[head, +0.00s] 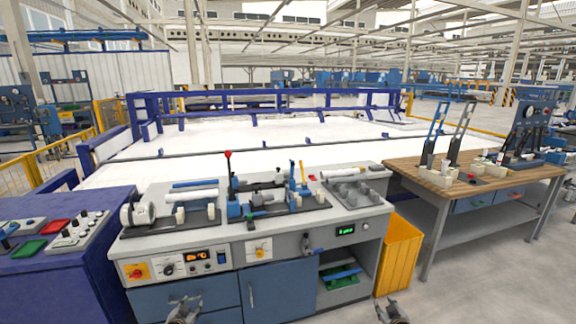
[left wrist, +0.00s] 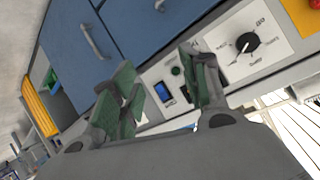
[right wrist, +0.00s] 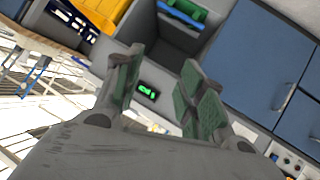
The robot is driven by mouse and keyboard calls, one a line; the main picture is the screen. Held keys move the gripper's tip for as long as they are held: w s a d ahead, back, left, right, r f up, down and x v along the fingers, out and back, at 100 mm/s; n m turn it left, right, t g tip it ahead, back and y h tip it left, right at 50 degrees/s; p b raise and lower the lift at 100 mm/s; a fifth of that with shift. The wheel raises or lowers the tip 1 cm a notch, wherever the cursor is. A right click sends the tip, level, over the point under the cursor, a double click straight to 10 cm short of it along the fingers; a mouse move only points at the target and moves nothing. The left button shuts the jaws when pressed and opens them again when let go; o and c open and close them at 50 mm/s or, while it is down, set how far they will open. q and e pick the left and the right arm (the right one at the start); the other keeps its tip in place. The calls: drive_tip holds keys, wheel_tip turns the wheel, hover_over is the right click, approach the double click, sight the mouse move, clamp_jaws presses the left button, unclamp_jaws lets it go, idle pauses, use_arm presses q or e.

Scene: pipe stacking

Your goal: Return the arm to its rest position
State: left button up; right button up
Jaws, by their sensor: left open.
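My left gripper (head: 184,312) is low at the bottom edge of the head view, in front of the workbench cabinet. In the left wrist view its green-padded fingers (left wrist: 165,95) stand apart with nothing between them. My right gripper (head: 393,314) is low at the bottom edge, right of the bench. In the right wrist view its fingers (right wrist: 160,95) are apart and empty. On the workbench top, a blue pipe (head: 195,183) and a white pipe (head: 190,196) lie near the left. A grey pipe (head: 342,173) lies at the right. Both grippers are clear of the pipes.
The grey workbench (head: 220,244) has control panels, doors and an open shelf. A yellow bin (head: 398,255) stands at its right. A wooden-topped table (head: 440,178) is further right and a blue console (head: 60,268) is at left. The floor at front right is free.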

use_arm(q)
drive_tip(key=s+d+f+g, duration=0.3)
drive_tip(key=s+f+g, duration=0.3)
drive_tip(key=s+f, duration=2.2)
use_arm(e)
drive_tip(key=s+a+f+g, duration=0.3)
drive_tip(key=s+f+g, duration=0.3)
drive_tip(key=s+f, duration=2.2)
use_arm(q)
drive_tip(key=s+d+f+g, duration=0.1)
drive_tip(key=s+f, duration=0.4)
drive_tip(key=s, duration=1.1)
drive_tip(key=s+d+f+g, duration=0.1)
drive_tip(key=s+f+g, duration=0.3)
drive_tip(key=s, duration=1.3)
drive_tip(key=shift+s+d+f, duration=0.15)
drive_tip(key=shift+s+f, duration=0.1)
drive_tip(key=shift+f, duration=0.25)
use_arm(e)
drive_tip(key=s+f+g, duration=0.1)
drive_tip(key=s+f, duration=0.2)
drive_tip(key=s, duration=0.8)
drive_tip(key=s+a+f+g, duration=0.1)
drive_tip(key=s+f+g, duration=0.1)
drive_tip(key=s, duration=0.9)
drive_tip(key=s+a+f+g, duration=0.1)
drive_tip(key=s+f, duration=0.4)
drive_tip(key=s, duration=0.6)
drive_tip(key=shift+s+a+g, duration=0.25)
drive_tip(key=shift+g, duration=0.25)
